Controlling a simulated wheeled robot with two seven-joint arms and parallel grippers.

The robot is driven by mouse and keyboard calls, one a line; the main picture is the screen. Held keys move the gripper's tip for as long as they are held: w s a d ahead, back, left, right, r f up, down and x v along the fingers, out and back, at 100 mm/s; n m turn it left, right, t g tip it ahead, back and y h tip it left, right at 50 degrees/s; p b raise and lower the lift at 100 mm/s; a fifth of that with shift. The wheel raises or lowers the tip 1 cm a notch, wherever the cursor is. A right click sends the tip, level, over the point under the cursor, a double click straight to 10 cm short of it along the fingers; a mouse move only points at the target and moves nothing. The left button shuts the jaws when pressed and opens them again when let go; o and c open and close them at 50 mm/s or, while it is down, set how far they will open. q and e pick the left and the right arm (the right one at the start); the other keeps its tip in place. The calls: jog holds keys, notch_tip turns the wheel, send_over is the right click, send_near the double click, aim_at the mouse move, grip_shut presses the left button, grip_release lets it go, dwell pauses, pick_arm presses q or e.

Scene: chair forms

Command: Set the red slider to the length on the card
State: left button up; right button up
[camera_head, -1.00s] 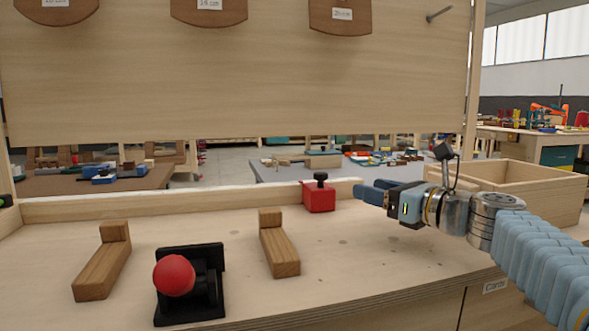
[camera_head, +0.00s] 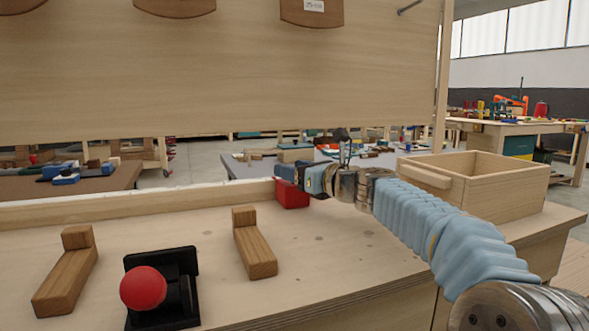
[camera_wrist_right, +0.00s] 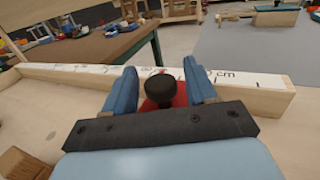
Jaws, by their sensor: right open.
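The red slider (camera_head: 292,194) sits at the back edge of the bench, against the rail with the white scale strip (camera_head: 150,193). In the right wrist view the slider (camera_wrist_right: 180,96) shows its round black knob (camera_wrist_right: 160,88) on top. My right gripper (camera_head: 283,172) is over the slider. In its wrist view the blue fingers of this gripper (camera_wrist_right: 163,85) are open, one on each side of the knob, with gaps visible. The scale's marks are partly hidden by the fingers and knob. A small white card (camera_head: 314,6) is on a hanging brown form; its print is too small to read surely. My left gripper is not in view.
A black clamp with a red ball knob (camera_head: 143,287) stands at the front left between two wooden blocks (camera_head: 66,270) (camera_head: 255,250). An open wooden box (camera_head: 490,190) stands on the right. A large upright wooden panel (camera_head: 220,80) rises behind the bench.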

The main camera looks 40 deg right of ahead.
grip_shut()
jog(key=a, duration=0.2)
jog(key=w+a, duration=0.1)
jog(key=a, duration=0.2)
jog(key=w+a, duration=0.1)
jog(key=a, duration=0.1)
jog(key=shift+w+a+r, duration=0.15)
jog(key=shift+w+a, duration=0.1)
jog(key=shift+a, duration=0.1)
grip_release()
jog(key=s, duration=0.9)
jog(key=s+d, duration=0.1)
jog(key=s, duration=0.3)
jog(key=shift+s+d, duration=0.1)
jog(key=shift+s, duration=0.3)
